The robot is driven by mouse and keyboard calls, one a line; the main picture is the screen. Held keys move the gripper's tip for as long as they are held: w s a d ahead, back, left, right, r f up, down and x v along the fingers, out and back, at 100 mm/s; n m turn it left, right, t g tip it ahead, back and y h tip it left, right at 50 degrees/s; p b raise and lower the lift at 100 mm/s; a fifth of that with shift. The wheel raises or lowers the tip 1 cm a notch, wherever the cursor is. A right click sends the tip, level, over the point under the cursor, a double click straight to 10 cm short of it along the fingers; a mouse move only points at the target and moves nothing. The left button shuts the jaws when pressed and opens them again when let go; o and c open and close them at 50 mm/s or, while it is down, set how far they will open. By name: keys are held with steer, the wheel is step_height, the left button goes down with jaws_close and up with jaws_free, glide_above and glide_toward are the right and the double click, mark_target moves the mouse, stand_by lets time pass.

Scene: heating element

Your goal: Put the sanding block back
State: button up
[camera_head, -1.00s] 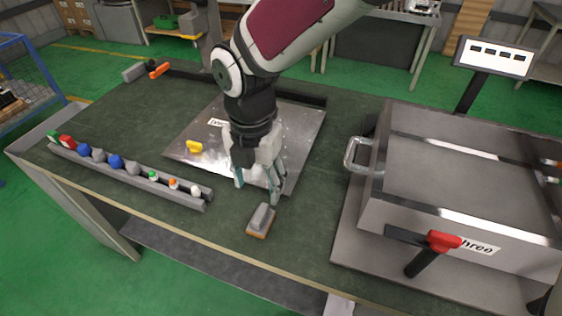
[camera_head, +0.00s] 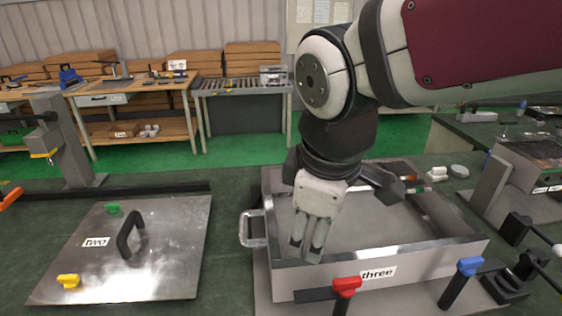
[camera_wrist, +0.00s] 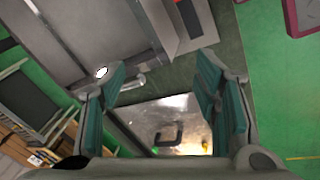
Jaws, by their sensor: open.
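The sanding block shows in neither current view. My gripper (camera_head: 307,248) is over the metal box labelled "three" (camera_head: 330,287), with its fingers pointing down in front of the box's near wall in the picture. I cannot tell its exact height above the box. In the wrist view my gripper (camera_wrist: 165,88) has its teal-padded fingers wide apart with nothing between them. The metal plate labelled "two" (camera_head: 170,265) lies on the bench to the left, and it also shows beyond the fingers in the wrist view (camera_wrist: 170,115).
The plate carries a black handle (camera_head: 127,235), a green knob (camera_head: 113,208) and a yellow knob (camera_head: 68,281). The box has a side handle (camera_head: 252,229). Red (camera_head: 346,287) and blue (camera_head: 469,266) clamp handles stand in front of it. Dark bench shows between plate and box.

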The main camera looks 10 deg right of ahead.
steer(key=s+d+m+t, duration=0.1)
steer(key=s+d+m, duration=0.6)
steer(key=m, duration=0.4)
steer(key=shift+s+d+r+m, duration=0.25)
steer(key=shift+d+r+m, duration=0.05)
steer(key=shift+r, duration=0.15)
stand_by(0.4)
